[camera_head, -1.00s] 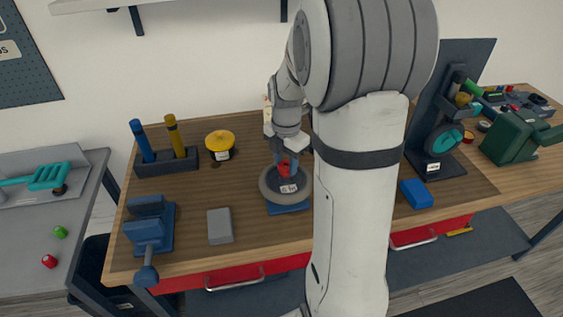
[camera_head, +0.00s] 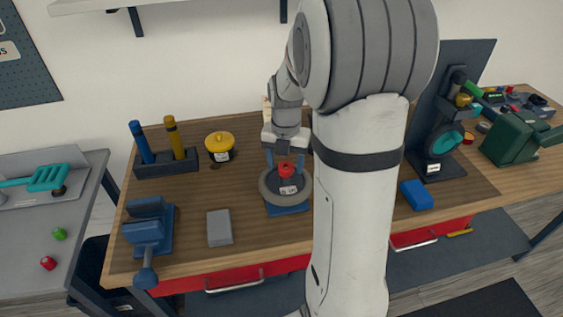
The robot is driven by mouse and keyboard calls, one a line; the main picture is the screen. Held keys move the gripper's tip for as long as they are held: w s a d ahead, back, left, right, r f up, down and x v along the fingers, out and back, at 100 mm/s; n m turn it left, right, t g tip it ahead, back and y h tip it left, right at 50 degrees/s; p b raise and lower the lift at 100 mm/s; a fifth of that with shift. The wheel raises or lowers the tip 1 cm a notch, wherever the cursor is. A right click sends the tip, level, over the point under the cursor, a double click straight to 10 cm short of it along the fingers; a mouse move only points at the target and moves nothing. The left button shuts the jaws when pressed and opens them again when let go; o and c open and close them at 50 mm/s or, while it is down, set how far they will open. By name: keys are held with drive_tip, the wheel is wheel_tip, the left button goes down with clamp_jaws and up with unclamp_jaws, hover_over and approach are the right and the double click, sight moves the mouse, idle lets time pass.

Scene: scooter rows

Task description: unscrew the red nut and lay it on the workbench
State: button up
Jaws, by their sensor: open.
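The red nut (camera_head: 286,171) sits at the middle of a grey wheel (camera_head: 276,200), which lies flat on a blue base on the workbench (camera_head: 256,236). My gripper (camera_head: 285,166) points down over the wheel. Its two blue fingers are open, one to the left and one to the right of the nut. I cannot tell whether they touch it. My own arm hides the bench to the right of the wheel.
A grey block (camera_head: 220,227) and a blue vise (camera_head: 150,232) stand on the left. A yellow-topped pot (camera_head: 220,146) and a tool holder (camera_head: 167,163) are behind. A blue block (camera_head: 417,195) lies on the right. Bare wood shows between the vise and grey block.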

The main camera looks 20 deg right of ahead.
sight(285, 167)
wheel_tip(285, 167, up, 8)
drive_tip(key=shift+f+b, duration=0.1)
drive_tip(key=shift+b, duration=0.2)
idle(0.3)
drive_tip(key=m, duration=1)
drive_tip(key=shift+m+p, duration=0.3)
drive_tip(key=shift+p, duration=0.1)
drive_tip(key=m, duration=1.1)
drive_tip(key=shift+p, duration=0.3)
